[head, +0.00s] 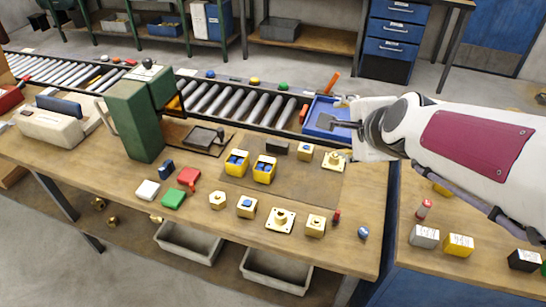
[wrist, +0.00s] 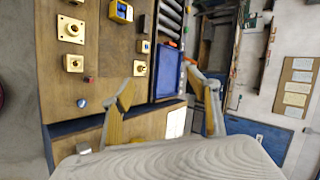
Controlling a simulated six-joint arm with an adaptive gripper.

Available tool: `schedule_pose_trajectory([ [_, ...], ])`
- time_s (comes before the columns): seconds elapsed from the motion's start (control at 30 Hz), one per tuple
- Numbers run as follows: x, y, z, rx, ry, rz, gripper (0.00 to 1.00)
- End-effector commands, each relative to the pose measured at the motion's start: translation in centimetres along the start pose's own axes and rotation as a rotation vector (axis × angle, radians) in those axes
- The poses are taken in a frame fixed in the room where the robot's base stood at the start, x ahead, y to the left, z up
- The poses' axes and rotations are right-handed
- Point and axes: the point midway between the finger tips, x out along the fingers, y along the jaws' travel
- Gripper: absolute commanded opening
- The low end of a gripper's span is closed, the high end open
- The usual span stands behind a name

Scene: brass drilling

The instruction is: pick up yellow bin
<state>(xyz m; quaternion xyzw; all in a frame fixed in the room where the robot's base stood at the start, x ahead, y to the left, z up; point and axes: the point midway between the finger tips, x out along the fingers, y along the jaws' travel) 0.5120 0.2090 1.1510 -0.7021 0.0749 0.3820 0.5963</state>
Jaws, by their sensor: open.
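Two small yellow bins stand side by side on the brown mat on the workbench: a left yellow bin (head: 236,170) and a right yellow bin (head: 263,176). Both have blue pieces inside. One yellow bin (wrist: 120,13) shows at the top edge of the wrist view; I cannot tell which of the two it is. My gripper (wrist: 168,95) is open and empty, its two fingers spread wide. In the head view it is above the right end of the bench near the blue tray (head: 318,127), to the right of both bins and apart from them.
A roller conveyor (head: 215,105) runs behind the bench, and a green press (head: 135,120) stands left of the bins. Several brass blocks and flanges (head: 281,220) lie in front and to the right. Red, green and white pieces lie at the front left. The bench's front right corner is mostly clear.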

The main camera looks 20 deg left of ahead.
Motion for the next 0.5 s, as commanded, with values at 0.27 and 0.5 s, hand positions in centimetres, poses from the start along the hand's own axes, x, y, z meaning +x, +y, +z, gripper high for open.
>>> schedule_pose_trajectory([
  [0.27, 6.0, -2.5, 2.4, 0.286, -0.002, -0.062, 0.60],
  [0.5, 11.1, -3.5, 4.5, 0.536, 0.004, -0.113, 0.60],
])
